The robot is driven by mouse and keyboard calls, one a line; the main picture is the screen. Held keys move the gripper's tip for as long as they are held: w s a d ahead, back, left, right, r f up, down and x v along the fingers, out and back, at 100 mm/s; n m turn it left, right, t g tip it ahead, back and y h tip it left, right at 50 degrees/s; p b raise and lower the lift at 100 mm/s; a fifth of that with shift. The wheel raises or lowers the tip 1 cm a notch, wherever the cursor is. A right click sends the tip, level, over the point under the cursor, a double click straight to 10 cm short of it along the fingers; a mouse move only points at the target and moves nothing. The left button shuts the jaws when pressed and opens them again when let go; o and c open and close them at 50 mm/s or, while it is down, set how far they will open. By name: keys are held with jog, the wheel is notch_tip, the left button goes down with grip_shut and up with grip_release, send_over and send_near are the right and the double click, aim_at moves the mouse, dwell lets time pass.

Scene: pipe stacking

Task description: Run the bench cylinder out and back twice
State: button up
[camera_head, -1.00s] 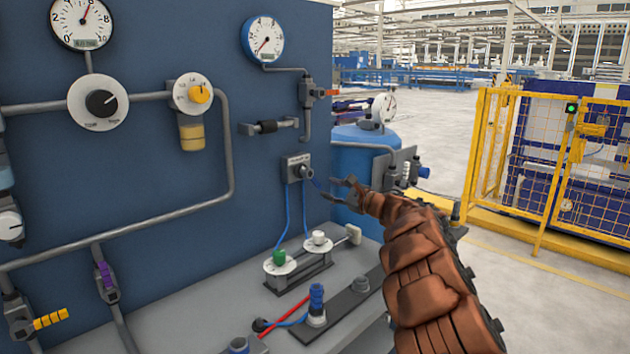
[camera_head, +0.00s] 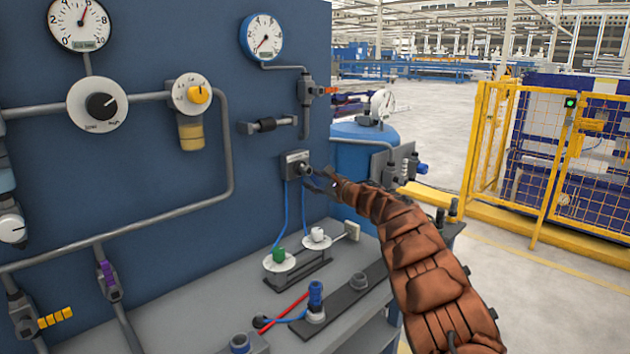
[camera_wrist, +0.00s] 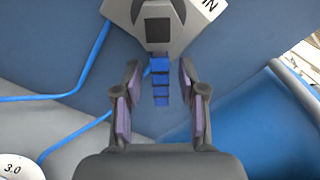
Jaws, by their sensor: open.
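Two blue tubes run up from the fittings to a grey valve box (camera_head: 294,160) on the blue panel. My gripper (camera_head: 318,179) is open just right of and below this box. In the wrist view the valve box (camera_wrist: 160,22) is at the top, and a blue ribbed lever-like part (camera_wrist: 160,82) hangs between my spread fingers (camera_wrist: 160,100); contact is not visible.
Gauges (camera_head: 263,37), knobs and grey pipes cover the panel to the left. A blue tank (camera_head: 365,150) stands right behind the panel edge. A blue-capped fitting (camera_head: 316,300) and a red rod (camera_head: 284,311) sit on the bench below. A yellow fence (camera_head: 480,140) is further right.

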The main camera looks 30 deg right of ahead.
grip_shut()
dwell(0.4)
dwell(0.4)
